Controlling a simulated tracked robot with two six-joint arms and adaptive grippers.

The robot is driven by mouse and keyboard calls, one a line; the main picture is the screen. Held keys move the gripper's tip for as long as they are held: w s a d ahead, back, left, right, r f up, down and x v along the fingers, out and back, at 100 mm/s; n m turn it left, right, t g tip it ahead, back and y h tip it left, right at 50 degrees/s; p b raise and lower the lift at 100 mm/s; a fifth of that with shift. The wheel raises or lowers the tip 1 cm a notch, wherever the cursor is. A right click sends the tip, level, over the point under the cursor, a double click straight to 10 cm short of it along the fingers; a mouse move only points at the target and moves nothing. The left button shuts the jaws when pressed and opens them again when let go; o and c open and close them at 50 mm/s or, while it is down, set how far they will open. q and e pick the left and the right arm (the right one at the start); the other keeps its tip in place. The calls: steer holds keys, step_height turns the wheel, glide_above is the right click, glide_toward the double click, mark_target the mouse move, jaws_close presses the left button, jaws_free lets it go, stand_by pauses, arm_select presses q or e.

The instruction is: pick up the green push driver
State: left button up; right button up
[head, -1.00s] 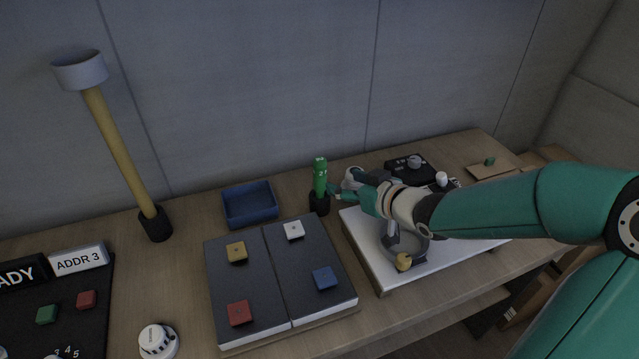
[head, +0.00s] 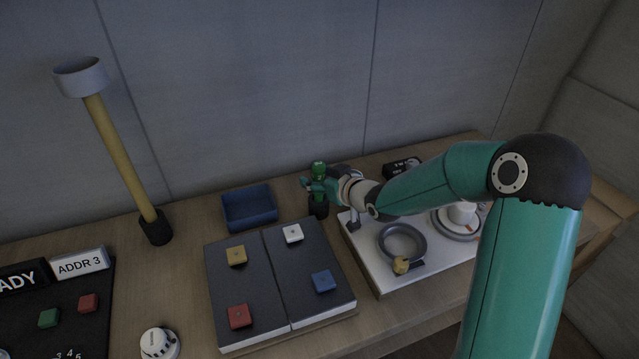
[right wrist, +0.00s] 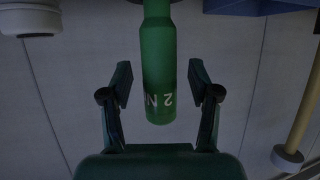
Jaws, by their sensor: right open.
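The green push driver (head: 319,168) stands upright in a black holder (head: 319,208) at the back of the bench, just right of the blue tray. My right gripper (head: 316,186) is at the driver's upper part and hides some of its body. In the right wrist view the driver (right wrist: 157,70) hangs between the two open fingers of my right gripper (right wrist: 158,88), with a visible gap on each side. White marks show near its end. My left gripper is not in view.
A blue tray (head: 249,222) and a dark panel with coloured buttons (head: 238,285) lie left of the holder. A white board with a grey ring (head: 402,243) lies to the right, under my right arm. A tall yellow-handled tool (head: 120,160) stands at the left.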

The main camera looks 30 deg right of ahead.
jaws_close()
stand_by(0.3)
steer(key=shift+r, duration=0.75)
step_height(320, 180, up, 8)
steer(key=shift+p, duration=0.65)
step_height(320, 180, up, 11)
steer(key=p, duration=0.6)
steer(key=shift+f, duration=0.2)
